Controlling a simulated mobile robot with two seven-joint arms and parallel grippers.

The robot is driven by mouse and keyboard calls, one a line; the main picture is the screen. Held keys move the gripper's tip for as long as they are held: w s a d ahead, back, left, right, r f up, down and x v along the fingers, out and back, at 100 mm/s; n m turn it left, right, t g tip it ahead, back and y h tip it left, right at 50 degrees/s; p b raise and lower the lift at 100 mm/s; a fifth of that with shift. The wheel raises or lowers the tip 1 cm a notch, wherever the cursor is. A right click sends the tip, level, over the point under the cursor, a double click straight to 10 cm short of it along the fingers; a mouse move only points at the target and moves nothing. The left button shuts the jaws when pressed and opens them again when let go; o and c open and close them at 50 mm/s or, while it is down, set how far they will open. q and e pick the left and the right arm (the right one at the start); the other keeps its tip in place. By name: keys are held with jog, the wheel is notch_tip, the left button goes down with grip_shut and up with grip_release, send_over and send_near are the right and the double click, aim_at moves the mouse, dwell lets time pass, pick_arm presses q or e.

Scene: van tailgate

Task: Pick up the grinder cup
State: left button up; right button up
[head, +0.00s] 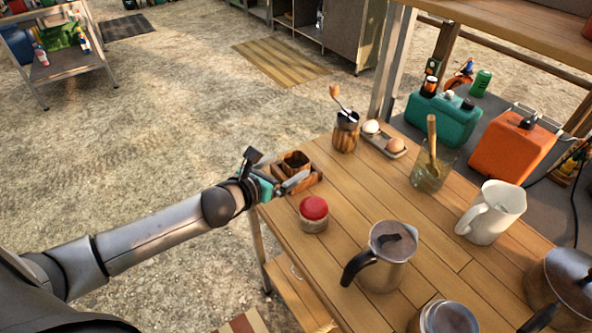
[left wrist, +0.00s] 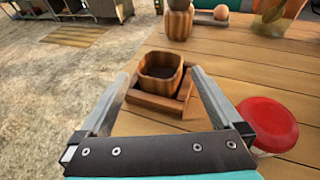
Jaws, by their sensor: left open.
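The grinder cup (head: 296,162) is a small square, dark-striped wooden cup, open at the top and upright in a shallow wooden tray (head: 312,181) at the table's left edge. In the left wrist view the cup (left wrist: 161,72) stands ahead, lined up between the fingers. My left gripper (head: 290,181) is open and empty, at the near side of the tray. Its fingertips (left wrist: 158,76) are spread to either side of the cup; I cannot tell whether they touch the tray. The grinder body (head: 345,136), with a crank handle, stands just behind. My right gripper is not in view.
A red-lidded jar (head: 313,214) stands close to the right of my left gripper. A metal moka pot (head: 386,262), a white pitcher (head: 491,212), a glass with a wooden spoon (head: 430,172) and an egg holder (head: 384,143) stand further right and back. Open ground lies left.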

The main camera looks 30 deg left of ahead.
aim_at(303, 158)
pick_arm(q)
jog(key=shift+w+d+f, duration=0.1)
jog(key=shift+w+f, duration=0.1)
jog(key=shift+w, duration=0.35)
jog(key=b+x, duration=0.1)
jog(key=x, duration=0.2)
jog(key=shift+w+f+b, duration=0.2)
jog(key=shift+w+b, duration=0.1)
jog(key=shift+w+d, duration=0.1)
jog(key=shift+w, duration=0.1)
jog(key=c, duration=1.2)
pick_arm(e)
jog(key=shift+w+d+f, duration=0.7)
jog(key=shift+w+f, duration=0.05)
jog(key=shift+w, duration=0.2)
